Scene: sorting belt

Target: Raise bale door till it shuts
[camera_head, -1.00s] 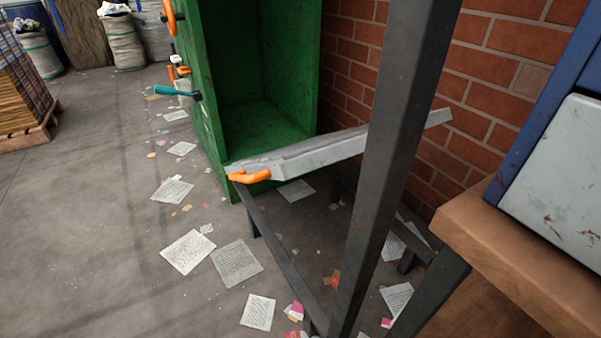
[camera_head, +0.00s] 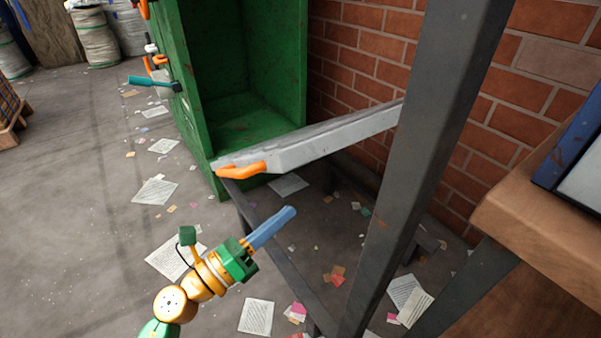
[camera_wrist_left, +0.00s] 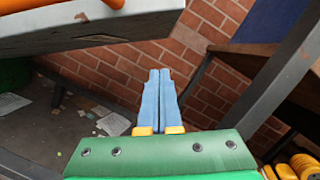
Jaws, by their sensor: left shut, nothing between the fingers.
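The bale door (camera_head: 330,142) is a thick grey slab, lowered and sticking out nearly level from the open front of the green baler (camera_head: 250,70). An orange handle (camera_head: 240,170) sits on its near left edge. The door also shows at the top left of the left wrist view (camera_wrist_left: 90,28), above the fingers. My left gripper (camera_head: 290,212) has blue fingers that are shut and empty. It is in front of and below the door, apart from it. In the left wrist view the fingertips (camera_wrist_left: 159,72) point toward the brick wall. My right gripper is not in view.
A dark metal post (camera_head: 415,150) stands right of the door. A wooden bench (camera_head: 540,230) is at the right. A brick wall (camera_head: 350,60) stands behind. Papers litter the floor, which is open on the left. A teal-handled lever (camera_head: 150,82) is on the baler's side.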

